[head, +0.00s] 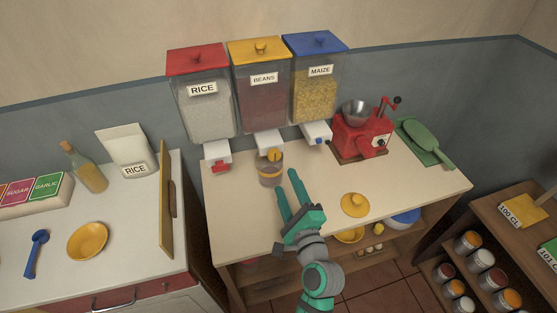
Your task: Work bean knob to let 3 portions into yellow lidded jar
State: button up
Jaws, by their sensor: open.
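The beans dispenser (264,100) hangs on the wall with a yellow lid, between rice and maize. Its yellow knob (274,155) is on the white spout at the bottom. A clear jar with a yellow band (269,180) stands on the counter below that spout, open at the top. Its contents are too small to make out. A yellow lid with a knob (355,204) lies apart on the counter to the right. My gripper (287,181) is open and empty, just right of the jar and below the knob, its fingers pointing toward the dispensers.
The rice dispenser (203,110) with a red knob and the maize dispenser (314,95) with a blue knob flank the beans. A red grinder (362,136) and a green scoop (425,142) stand at the right. A wooden board (166,205) stands left. The counter's front is mostly clear.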

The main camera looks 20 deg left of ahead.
aim_at(275, 157)
jog(key=w+a+n, duration=0.2)
jog(key=w+n, duration=0.1)
jog(key=n, duration=0.4)
jog(key=w+a+n, duration=0.2)
jog(key=w+n, duration=0.1)
jog(key=n, duration=0.5)
jog(key=w+a+n, duration=0.2)
jog(key=n, duration=0.6)
jog(key=shift+w+a, duration=0.15)
jog(key=shift+w, duration=0.25)
jog(key=shift+c, duration=0.6)
jog(key=c, duration=0.9)
